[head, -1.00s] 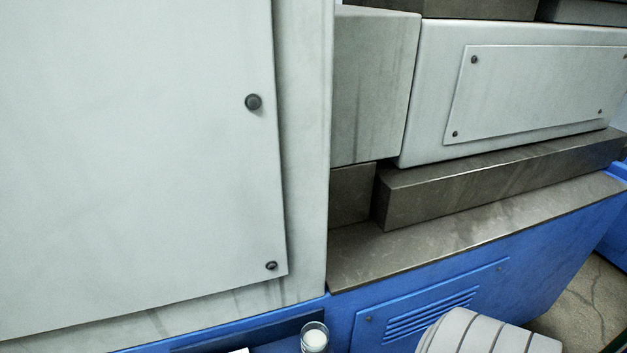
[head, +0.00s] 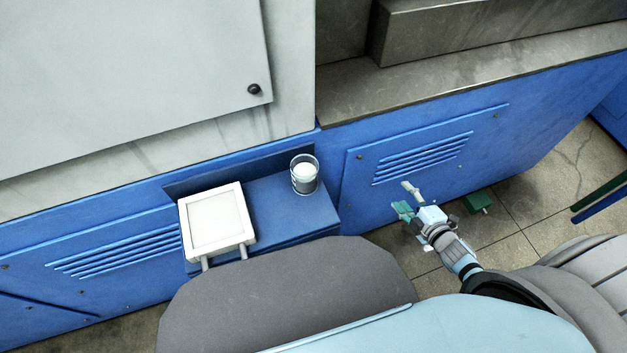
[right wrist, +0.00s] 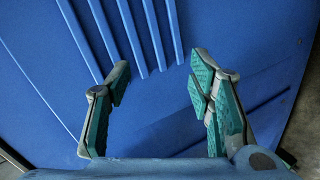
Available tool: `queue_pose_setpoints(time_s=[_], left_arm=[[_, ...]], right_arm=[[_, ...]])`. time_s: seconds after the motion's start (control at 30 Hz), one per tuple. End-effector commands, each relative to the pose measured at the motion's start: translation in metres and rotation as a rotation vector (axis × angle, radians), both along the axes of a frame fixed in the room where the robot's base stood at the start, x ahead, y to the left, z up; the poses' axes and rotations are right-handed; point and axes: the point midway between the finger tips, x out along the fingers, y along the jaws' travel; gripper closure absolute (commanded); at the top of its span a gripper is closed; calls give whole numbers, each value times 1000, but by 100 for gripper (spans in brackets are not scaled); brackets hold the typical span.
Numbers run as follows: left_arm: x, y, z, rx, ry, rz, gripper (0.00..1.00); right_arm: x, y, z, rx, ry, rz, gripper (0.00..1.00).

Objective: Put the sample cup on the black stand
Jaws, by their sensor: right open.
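The sample cup (head: 305,176) is a clear glass with white contents. It stands upright on a blue shelf (head: 272,208) on the front of the machine, near the shelf's right end. My right gripper (head: 407,198) is open and empty, to the right of the cup and apart from it, in front of the vented blue panel. The right wrist view shows its spread green-padded fingers (right wrist: 159,78) facing the blue panel, with nothing between them. I cannot make out a black stand in either view. My left gripper is not in view.
A white square framed plate (head: 217,222) sits on the left part of the shelf, left of the cup. The blue machine wall (head: 335,140) rises behind the shelf. A small green object (head: 478,203) lies on the tiled floor at the right.

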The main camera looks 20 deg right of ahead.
Motion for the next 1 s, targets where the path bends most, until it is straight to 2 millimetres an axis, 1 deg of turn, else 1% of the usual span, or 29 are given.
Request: queue_pose_setpoints(time_s=[0.03, 0.07, 0.1, 0.13, 0.17, 0.2, 0.23, 0.3, 0.37, 0.43, 0.6, 0.77, 1.0], left_arm=[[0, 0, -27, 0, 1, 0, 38], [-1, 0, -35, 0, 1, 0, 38], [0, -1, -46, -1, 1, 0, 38], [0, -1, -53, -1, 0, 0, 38], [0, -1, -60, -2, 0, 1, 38], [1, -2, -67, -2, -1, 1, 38], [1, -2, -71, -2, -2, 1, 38], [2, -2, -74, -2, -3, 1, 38], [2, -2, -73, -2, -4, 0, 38], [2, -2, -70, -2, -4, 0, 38], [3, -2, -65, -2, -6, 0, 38], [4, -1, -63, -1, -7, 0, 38], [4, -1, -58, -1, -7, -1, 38]], right_arm=[[38, 9, 46, -231, -217, 228, 52], [52, 23, 83, -391, -364, 376, 52], [58, 47, 126, -607, -564, 563, 52], [54, 66, 153, -762, -713, 693, 52], [45, 85, 175, -905, -859, 812, 52], [29, 106, 195, -1070, -1040, 949, 52], [16, 118, 204, -1169, -1155, 1031, 52], [-6, 136, 216, -1306, -1337, 1147, 52], [-12, 149, 220, -1349, -1405, 1185, 52], [-8, 165, 224, -1358, -1418, 1186, 52], [7, 208, 226, -1352, -1413, 1180, 52], [15, 229, 223, -1350, -1406, 1182, 52], [27, 270, 218, -1348, -1406, 1181, 52]])
